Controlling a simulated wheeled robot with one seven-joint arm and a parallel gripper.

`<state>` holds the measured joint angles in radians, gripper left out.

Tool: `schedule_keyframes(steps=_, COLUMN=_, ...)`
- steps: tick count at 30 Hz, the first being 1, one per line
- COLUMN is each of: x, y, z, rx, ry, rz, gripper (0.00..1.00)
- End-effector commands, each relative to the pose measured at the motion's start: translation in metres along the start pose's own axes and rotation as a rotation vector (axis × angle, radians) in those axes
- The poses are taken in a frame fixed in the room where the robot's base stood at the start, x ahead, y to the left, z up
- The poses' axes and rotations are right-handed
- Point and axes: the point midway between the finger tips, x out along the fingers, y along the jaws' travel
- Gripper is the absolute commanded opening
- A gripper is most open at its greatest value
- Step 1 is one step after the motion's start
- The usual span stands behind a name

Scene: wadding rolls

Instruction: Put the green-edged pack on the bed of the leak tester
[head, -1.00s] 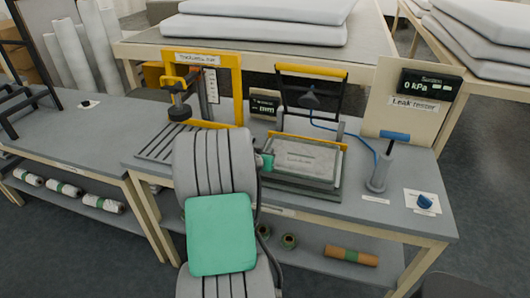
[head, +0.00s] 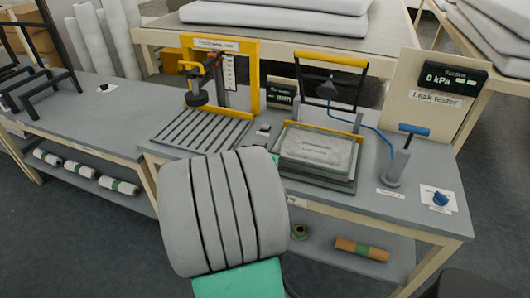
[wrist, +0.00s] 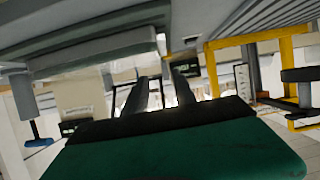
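The leak tester (head: 447,98) stands at the right of the bench, with its bed (head: 313,178) in front of a raised yellow-topped lid frame (head: 331,61). A pale grey pack (head: 318,150) with a faint green tint lies flat on the bed. In the wrist view, which is upside down, the pack (wrist: 95,53) shows at upper left, apart from my fingers. My gripper (wrist: 168,88) has two dark fingers with a gap between them and nothing in it. In the head view my arm hides the fingers.
A yellow thickness rig (head: 252,75) stands left of the bed with a slatted plate (head: 200,128). A small mm display (head: 282,94) stands between. A blue-handled pump (head: 394,165) with a hose and a blue knob (head: 440,198) are at right. Rolls lie on the lower shelf.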

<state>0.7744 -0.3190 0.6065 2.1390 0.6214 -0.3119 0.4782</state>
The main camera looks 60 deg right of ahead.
Motion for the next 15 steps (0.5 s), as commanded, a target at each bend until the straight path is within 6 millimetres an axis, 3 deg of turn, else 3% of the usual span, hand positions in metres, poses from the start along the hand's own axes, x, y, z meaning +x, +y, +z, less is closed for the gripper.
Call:
schedule_keyframes(steps=3, x=-0.005, y=-0.002, z=0.001, rx=-0.001, ry=-0.004, rz=-0.004, gripper=0.32)
schedule_keyframes(steps=5, x=-0.011, y=-0.013, z=0.004, rx=-0.011, ry=-0.028, rz=-0.027, gripper=0.32)
schedule_keyframes(steps=8, x=-0.043, y=-0.064, z=0.022, rx=-0.066, ry=-0.138, rz=-0.137, gripper=0.32)
schedule_keyframes(steps=11, x=-0.115, y=-0.133, z=0.059, rx=-0.212, ry=-0.322, rz=-0.334, gripper=0.32)
schedule_keyframes(steps=12, x=-0.154, y=-0.156, z=0.077, rx=-0.296, ry=-0.398, rz=-0.426, gripper=0.32)
schedule_keyframes(steps=14, x=-0.216, y=-0.178, z=0.104, rx=-0.444, ry=-0.501, rz=-0.565, gripper=0.32)
schedule_keyframes(steps=15, x=-0.256, y=-0.184, z=0.12, rx=-0.553, ry=-0.56, rz=-0.652, gripper=0.32)
